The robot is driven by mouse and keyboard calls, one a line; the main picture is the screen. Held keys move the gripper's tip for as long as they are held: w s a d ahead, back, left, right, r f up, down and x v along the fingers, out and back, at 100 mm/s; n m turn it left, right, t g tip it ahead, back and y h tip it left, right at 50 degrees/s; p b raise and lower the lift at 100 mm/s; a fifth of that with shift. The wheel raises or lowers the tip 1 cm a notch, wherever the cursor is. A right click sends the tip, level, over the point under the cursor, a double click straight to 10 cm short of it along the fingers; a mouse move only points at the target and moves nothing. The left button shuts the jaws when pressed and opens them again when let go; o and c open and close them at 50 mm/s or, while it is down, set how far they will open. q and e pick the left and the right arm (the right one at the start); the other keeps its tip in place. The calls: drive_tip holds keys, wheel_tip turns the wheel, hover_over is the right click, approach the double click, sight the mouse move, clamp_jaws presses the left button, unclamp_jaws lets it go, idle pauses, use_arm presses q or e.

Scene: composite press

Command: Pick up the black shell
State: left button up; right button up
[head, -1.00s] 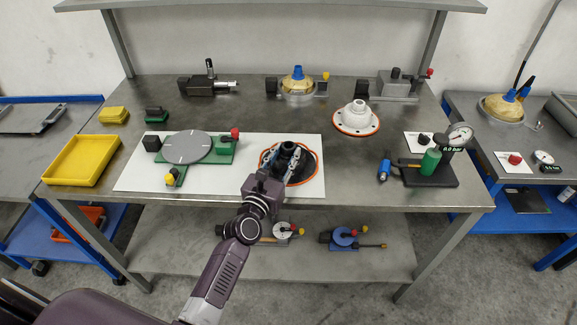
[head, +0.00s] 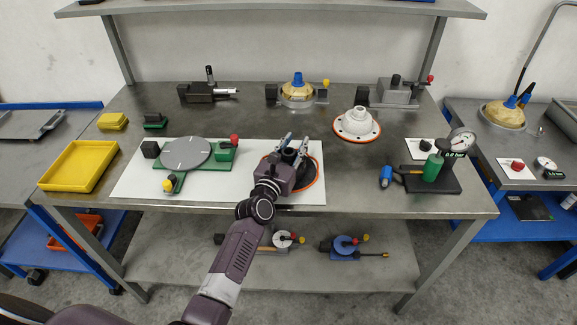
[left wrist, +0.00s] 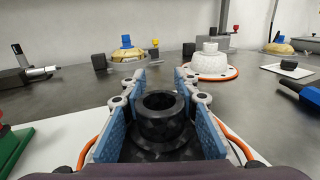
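The black shell (head: 312,170) sits at the right end of the white mat, with an orange ring showing around its edge. My left gripper (head: 291,142) reaches over it from the front and hides much of it. In the left wrist view my left gripper (left wrist: 161,84) is open, with its blue-padded fingers on either side of the shell's round black neck (left wrist: 161,116). Small gaps appear between the pads and the neck, so I see no firm grip. My right gripper is not in view.
The white mat (head: 135,180) also carries a green fixture with a grey disc (head: 185,153). A white shell (head: 357,122) with an orange ring stands behind right. A gauge stand (head: 435,184) is at the right, a yellow tray (head: 78,167) at the left. The table centre is clear.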

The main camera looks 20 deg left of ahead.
use_arm(q)
clamp_jaws()
drive_tip(key=shift+r, duration=0.15)
drive_tip(key=shift+r+p, duration=0.55)
drive_tip(key=shift+p, duration=0.15)
wheel_tip(320, 180, up, 19)
drive_tip(key=p, duration=1.7)
drive_tip(key=shift+f+p, duration=0.15)
drive_tip(key=shift+p, duration=0.15)
